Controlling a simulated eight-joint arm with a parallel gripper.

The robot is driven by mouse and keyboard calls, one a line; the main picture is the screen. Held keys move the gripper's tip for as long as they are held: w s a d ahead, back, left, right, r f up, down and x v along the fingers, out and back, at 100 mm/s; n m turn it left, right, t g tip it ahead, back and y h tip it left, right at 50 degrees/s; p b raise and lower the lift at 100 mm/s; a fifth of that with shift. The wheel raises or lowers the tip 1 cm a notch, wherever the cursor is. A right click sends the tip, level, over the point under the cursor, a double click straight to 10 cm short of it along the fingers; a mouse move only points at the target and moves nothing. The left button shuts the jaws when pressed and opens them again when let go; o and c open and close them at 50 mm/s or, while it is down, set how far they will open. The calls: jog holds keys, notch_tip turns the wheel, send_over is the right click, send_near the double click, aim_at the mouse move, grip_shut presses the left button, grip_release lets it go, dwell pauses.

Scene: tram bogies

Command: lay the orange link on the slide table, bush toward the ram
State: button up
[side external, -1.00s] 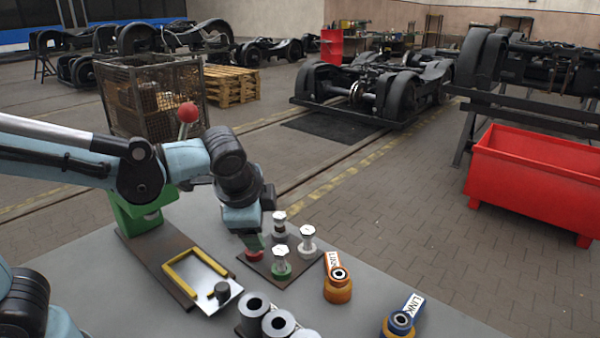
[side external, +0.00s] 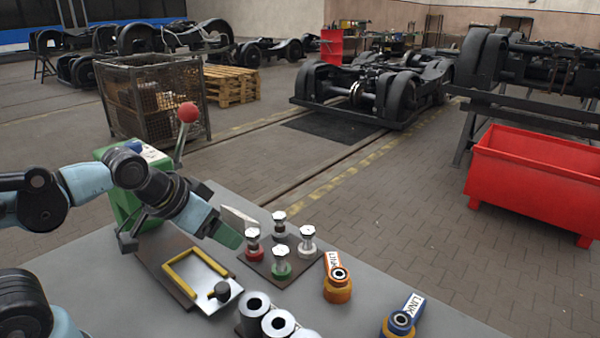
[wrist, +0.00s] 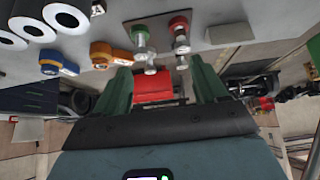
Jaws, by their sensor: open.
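The orange link (side external: 337,280) stands on the grey bench right of the pin plate, its ring and bush end toward the front and its labelled arm pointing back. It also shows in the wrist view (wrist: 108,54). The slide table (side external: 205,292) is a pale plate on a dark base with a yellow U-shaped guide and a dark knob; no link lies on it. The green press (side external: 118,205) with a red-ball lever stands behind it; I cannot make out its ram clearly. My gripper (side external: 238,228) is open and empty, tilted beside the pin plate; its fingers (wrist: 162,88) are wide apart.
The dark pin plate (side external: 262,268) carries upright pins with red, green, white and grey collars, close to my gripper. A blue link (side external: 402,318) lies at front right. Grey cylinders (side external: 278,325) stand at the front. The bench between the two links is clear.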

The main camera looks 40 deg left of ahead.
jog(key=m, duration=0.1)
jog(key=m+t+y, duration=0.4)
jog(key=m+y, duration=0.3)
jog(key=m, duration=2.1)
send_near(338, 281)
jog(key=x, duration=1)
jog(key=shift+w, duration=0.15)
grip_shut()
